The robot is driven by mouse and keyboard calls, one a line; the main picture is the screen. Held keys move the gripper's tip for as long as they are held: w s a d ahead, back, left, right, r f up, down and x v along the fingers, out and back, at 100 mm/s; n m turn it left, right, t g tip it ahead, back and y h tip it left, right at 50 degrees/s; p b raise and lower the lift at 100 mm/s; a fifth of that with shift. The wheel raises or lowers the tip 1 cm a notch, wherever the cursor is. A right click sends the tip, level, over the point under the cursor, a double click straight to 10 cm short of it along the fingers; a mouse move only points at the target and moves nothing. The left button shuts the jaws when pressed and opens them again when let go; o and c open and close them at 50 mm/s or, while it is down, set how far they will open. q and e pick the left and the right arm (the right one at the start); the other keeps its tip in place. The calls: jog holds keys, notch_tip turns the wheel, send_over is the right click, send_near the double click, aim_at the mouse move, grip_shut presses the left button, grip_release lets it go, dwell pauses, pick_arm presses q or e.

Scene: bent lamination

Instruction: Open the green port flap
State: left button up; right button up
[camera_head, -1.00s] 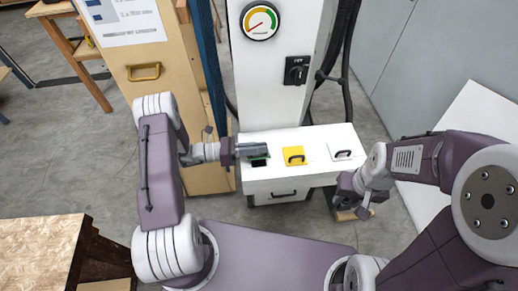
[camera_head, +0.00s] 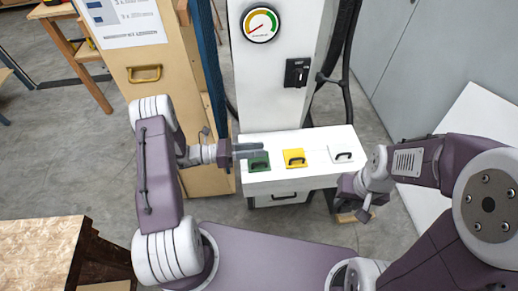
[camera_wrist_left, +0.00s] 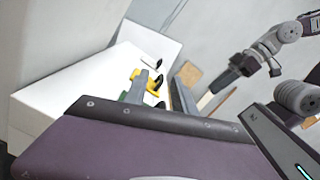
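The green port flap (camera_head: 259,162) with its dark handle is in the head view, at the left end of the white box top. It lies down flat, its back edge partly covered by my left gripper. My left gripper (camera_head: 247,151) is just above and behind the flap's handle, fingers pointing right. In the left wrist view its fingers (camera_wrist_left: 160,95) stand apart with nothing held; a sliver of green (camera_wrist_left: 123,97) shows beside one finger. My right gripper (camera_head: 364,208) hangs off the box's right end; its finger opening is unclear.
The yellow flap (camera_head: 294,158) and the white flap (camera_head: 341,154), each with a handle, lie to the right of the green one. The white box (camera_head: 319,137) has a front drawer handle (camera_head: 284,197). A white column with a gauge (camera_head: 260,24) rises behind it.

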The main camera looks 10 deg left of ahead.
pick_arm(q)
jog(key=b+v, duration=0.1)
jog(key=v, duration=0.7)
jog(key=shift+a, duration=0.1)
